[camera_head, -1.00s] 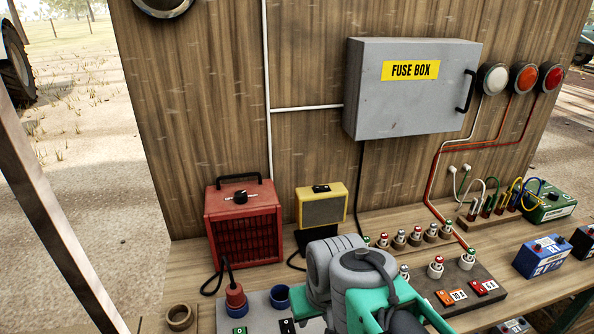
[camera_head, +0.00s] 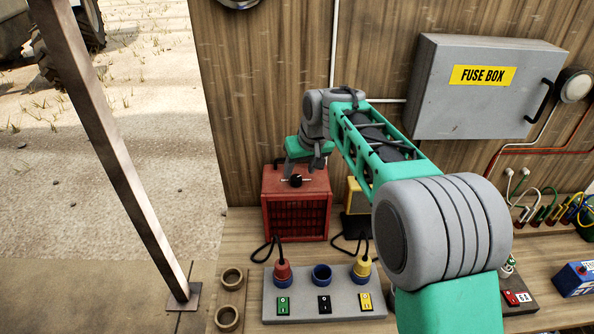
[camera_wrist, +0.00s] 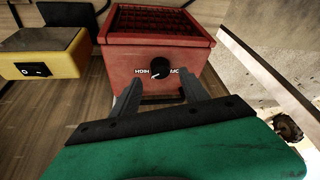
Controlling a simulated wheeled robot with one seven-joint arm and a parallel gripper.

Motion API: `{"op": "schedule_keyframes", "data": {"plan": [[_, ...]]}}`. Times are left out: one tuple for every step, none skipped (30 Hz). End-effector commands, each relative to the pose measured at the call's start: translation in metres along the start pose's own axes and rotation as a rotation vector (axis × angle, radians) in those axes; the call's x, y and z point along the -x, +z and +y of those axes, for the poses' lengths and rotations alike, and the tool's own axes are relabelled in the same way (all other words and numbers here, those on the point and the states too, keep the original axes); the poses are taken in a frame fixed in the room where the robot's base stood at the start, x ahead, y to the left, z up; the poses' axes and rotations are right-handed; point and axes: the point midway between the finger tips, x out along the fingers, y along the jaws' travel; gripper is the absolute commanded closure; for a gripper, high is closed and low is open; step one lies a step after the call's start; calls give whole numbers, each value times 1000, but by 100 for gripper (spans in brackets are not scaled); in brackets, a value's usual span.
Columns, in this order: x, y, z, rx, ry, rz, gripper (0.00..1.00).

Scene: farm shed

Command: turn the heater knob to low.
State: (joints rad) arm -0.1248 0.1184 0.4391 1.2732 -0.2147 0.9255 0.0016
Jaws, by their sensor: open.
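The red heater (camera_head: 296,207) stands on the bench against the wooden wall. Its black knob (camera_head: 295,181) is on the top front; in the wrist view the knob (camera_wrist: 161,68) sits between printed words, partly hidden, with "HIGH" readable in reverse or upside down. My gripper (camera_head: 303,166) is over the heater's top, just above and behind the knob. In the wrist view my gripper (camera_wrist: 162,88) shows two dark fingers spread apart on either side of the knob, with nothing between them. I cannot tell whether a finger touches the heater.
A yellow box (camera_head: 355,195) stands right of the heater, partly behind my arm. In front lies a grey socket panel (camera_head: 303,301) with red and yellow plugs and switches. A fuse box (camera_head: 486,88) hangs on the wall at right.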

Motion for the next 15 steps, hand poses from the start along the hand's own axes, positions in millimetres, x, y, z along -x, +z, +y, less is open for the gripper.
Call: {"op": "schedule_keyframes", "data": {"plan": [[-8, 0, -1, 1, -1, -4, 47], [-13, 0, -1, 2, 0, -3, 47], [-20, -1, -1, 2, -1, -3, 47], [-25, -1, -2, 2, -1, -2, 47], [-29, -1, -2, 3, -1, -2, 47], [-33, -1, -2, 2, -1, 0, 47], [-35, -1, -1, 2, 0, 1, 47], [-37, -1, -1, 2, 0, 1, 47], [-39, -1, -1, 2, 0, 1, 47], [-40, -1, -1, 2, 1, 1, 47], [-40, -1, -1, 2, 1, 2, 47], [-40, -1, -1, 2, 1, 2, 47], [-40, 0, -1, 1, 1, 2, 47], [-40, 0, -1, 1, 1, 2, 47], [-40, 0, -1, 1, 1, 2, 47]]}}
